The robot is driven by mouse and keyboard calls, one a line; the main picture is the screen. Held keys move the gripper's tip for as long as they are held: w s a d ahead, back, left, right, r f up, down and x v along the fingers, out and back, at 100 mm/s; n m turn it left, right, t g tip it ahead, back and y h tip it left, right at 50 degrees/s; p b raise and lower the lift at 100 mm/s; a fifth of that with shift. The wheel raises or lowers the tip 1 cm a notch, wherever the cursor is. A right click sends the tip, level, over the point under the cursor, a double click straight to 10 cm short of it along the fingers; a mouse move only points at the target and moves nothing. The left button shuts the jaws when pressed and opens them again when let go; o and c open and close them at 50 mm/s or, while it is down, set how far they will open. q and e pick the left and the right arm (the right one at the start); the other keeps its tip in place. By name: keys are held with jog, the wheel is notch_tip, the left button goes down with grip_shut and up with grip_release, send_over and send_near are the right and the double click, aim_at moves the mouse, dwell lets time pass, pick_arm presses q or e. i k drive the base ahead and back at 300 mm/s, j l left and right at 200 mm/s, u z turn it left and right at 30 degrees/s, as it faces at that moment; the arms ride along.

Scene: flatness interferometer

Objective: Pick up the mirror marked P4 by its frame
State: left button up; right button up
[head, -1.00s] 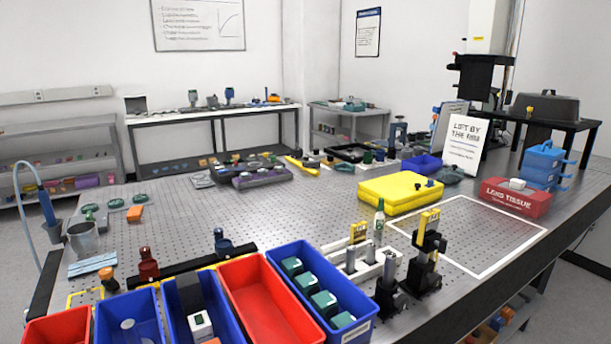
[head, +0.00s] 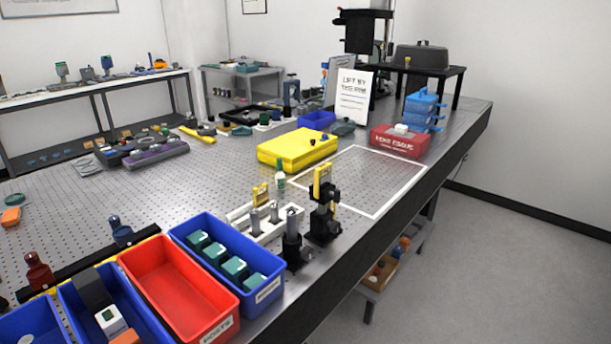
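A yellow-framed piece (head: 321,181) stands upright on a black mount near the table's right front edge. A second, smaller yellow-framed piece (head: 260,194) stands upright at the white rack (head: 272,227), just left of it. Both look like framed optics, but I cannot read a P4 mark on either, so I cannot tell which is the mirror. Neither of my grippers is in view.
Blue and red bins (head: 178,293) line the table's front left. A short black post (head: 292,243) stands between bins and mount. Behind are a yellow case (head: 297,148), a white sign (head: 350,97) and a red box (head: 400,140). The white-outlined area (head: 375,180) is bare.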

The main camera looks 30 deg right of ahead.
aim_at(322, 174)
jog(key=l+u, duration=0.55)
jog(key=u, duration=0.3)
jog(key=k+l+u, duration=0.1)
jog(key=l, duration=0.2)
jog(key=l+u, duration=0.1)
jog(key=l, duration=0.2)
jog(key=k+l+u, duration=0.1)
jog(key=k+l, duration=0.15)
jog(key=l, duration=0.2)
jog(key=k+l+u, duration=0.1)
jog(key=l, duration=0.25)
jog(key=k+l, duration=0.15)
jog(key=l, duration=0.2)
